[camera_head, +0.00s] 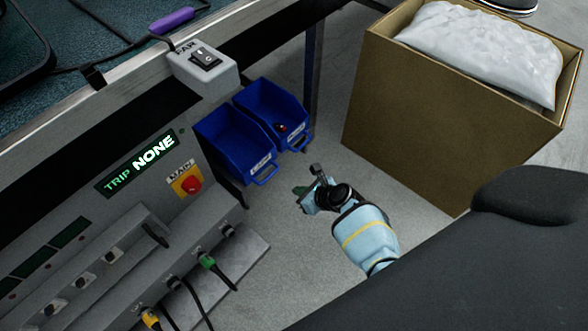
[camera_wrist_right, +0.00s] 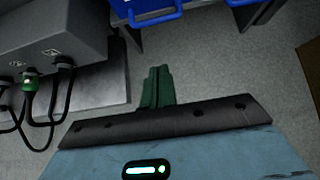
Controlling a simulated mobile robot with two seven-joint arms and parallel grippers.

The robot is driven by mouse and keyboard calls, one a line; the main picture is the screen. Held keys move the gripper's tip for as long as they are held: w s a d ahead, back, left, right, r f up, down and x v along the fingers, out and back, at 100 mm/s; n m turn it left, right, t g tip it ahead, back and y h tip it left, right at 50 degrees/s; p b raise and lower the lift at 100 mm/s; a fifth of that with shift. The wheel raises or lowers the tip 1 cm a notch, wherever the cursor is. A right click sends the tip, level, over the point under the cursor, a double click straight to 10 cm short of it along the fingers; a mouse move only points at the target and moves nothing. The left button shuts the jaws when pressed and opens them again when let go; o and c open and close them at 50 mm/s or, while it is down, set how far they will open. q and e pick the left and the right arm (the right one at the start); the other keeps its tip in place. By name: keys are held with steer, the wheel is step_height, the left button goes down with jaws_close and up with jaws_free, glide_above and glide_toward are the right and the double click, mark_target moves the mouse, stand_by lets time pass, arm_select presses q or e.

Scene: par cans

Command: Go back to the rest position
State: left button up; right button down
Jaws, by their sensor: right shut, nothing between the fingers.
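My right gripper (camera_head: 300,190) shows in the middle of the head view, at the end of a light blue arm with a yellow stripe. It is over the grey floor, just below two blue bins and left of the cardboard box. In the right wrist view its green fingers (camera_wrist_right: 156,87) are together with nothing between them. My left gripper is not in either view.
Two blue bins (camera_head: 231,147) hang by the bench; the right one holds a small red item. A grey panel (camera_head: 85,240) with plugged cables is at left. A cardboard box (camera_head: 430,115) with a white bag stands at right. Floor between is clear.

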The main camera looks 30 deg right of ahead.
steer(key=shift+p+v, duration=0.45)
steer(key=shift+v, duration=0.6)
steer(key=shift+s+f, duration=0.1)
